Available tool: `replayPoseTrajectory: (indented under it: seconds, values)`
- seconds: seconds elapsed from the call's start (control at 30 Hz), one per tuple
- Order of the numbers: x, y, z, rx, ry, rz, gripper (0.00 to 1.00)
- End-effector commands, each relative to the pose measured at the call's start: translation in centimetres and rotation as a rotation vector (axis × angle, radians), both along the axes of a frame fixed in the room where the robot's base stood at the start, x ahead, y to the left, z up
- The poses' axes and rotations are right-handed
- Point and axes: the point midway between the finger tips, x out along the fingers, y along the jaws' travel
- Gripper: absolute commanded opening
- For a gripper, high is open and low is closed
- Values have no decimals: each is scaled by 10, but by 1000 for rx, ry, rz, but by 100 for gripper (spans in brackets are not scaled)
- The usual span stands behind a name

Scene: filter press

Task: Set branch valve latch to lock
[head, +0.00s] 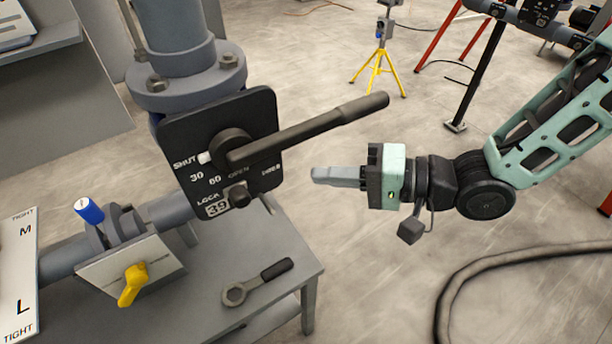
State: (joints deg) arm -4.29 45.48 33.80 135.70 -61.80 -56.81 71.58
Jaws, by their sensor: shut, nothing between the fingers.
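A black valve plate (180,130) on the large grey pipe carries the words SHUT, 30, 60, OPEN and LOCK, and a tag reading 39. Its long black lever handle (310,128) points right and slightly up, and a white pointer mark (205,157) sits beside SHUT. A small black latch knob (239,195) is low on the plate, between LOCK on its left and a blurred word at the right; its exact setting cannot be told. My gripper (318,175) is shut and empty, right of the plate, below the lever handle and apart from both.
A smaller valve with a yellow handle (132,284) and a blue-tipped lever (89,210) is at lower left. A wrench (257,282) lies on the grey bench (208,318). A dark hose (450,292) lies on the floor at right. A yellow tripod (379,70) stands behind.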

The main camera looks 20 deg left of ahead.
Motion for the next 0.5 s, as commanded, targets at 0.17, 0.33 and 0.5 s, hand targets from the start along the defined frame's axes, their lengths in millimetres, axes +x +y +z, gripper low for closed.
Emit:
replayPoseTrajectory:
  seconds: [0.17, 0.33, 0.5]
  values:
    - [2, -24, 3, -1, 0, -2, 0]
    - [2, -32, 6, 0, 1, 0, 0]
    - [2, -32, 6, 0, 1, 0, 0]
